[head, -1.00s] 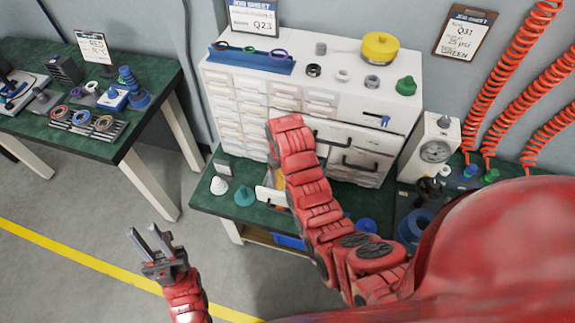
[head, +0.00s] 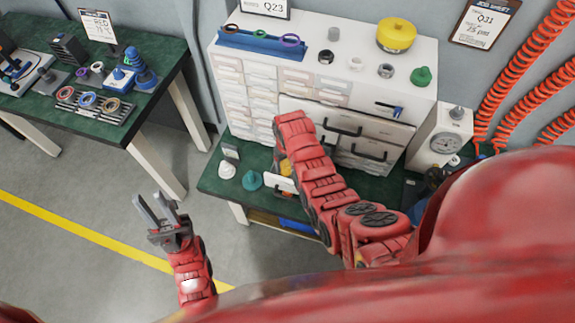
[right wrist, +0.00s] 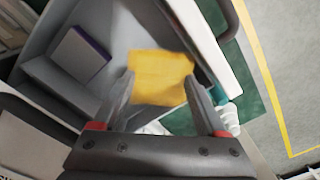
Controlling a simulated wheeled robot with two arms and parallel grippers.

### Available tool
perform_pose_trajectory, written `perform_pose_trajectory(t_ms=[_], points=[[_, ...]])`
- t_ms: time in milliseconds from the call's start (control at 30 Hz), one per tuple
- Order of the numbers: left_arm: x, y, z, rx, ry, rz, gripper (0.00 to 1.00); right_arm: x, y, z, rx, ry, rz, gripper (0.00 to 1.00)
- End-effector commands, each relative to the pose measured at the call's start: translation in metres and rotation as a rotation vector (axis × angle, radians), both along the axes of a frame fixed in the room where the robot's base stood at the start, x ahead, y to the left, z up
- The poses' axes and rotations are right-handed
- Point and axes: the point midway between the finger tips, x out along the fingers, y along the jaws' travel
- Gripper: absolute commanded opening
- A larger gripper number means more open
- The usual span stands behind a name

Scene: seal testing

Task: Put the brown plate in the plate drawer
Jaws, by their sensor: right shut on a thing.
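In the right wrist view my right gripper (right wrist: 160,82) is shut on a flat yellow-orange plate (right wrist: 160,78), its fingertips at the plate's two sides. No plainly brown plate shows. The plate is over or inside an open grey drawer (right wrist: 128,35) with a white front; its exact height is unclear. The drawer holds a block with a purple edge (right wrist: 80,57). In the head view the white drawer front (head: 280,184) shows low at the cabinet, and my right arm hides my right gripper. My left gripper (head: 150,205) is open and empty above the floor.
The white cabinet (head: 255,75) stands on a green bench with several small drawers and black-handled larger ones. A white cone (head: 227,169) and a teal cone (head: 249,180) stand left of the open drawer. A blue bin (head: 293,224) is below.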

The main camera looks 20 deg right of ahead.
Motion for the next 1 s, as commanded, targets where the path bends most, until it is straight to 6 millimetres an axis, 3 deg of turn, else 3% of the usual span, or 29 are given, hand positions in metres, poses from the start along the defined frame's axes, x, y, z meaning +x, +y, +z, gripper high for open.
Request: perform_pose_trajectory(t_ms=[200, 600, 633, 700, 1000], points=[[0.0, 0.0, 0.006, 0.0, 0.0, 0.0, 0.28, 0.0, 0.0, -0.017, 0.0, 0.0, 0.001, 0.0], [0.0, 0.0, 0.002, 0.0, 0.0, 0.0, 0.28, 0.0, 0.0, -0.024, 0.0, -0.002, 0.0, 0.0], [0.0, 0.0, 0.002, 0.0, 0.0, 0.0, 0.28, 0.0, 0.0, -0.024, 0.0, -0.002, 0.0, 0.76], [0.0, 0.0, 0.003, 0.0, 0.0, 0.0, 0.28, 0.0, 0.0, -0.023, 0.0, -0.002, 0.0, 0.87], [0.0, 0.0, 0.005, 0.0, 0.0, 0.0, 0.28, 0.0, 0.0, -0.021, 0.0, -0.002, 0.0, 0.87]])
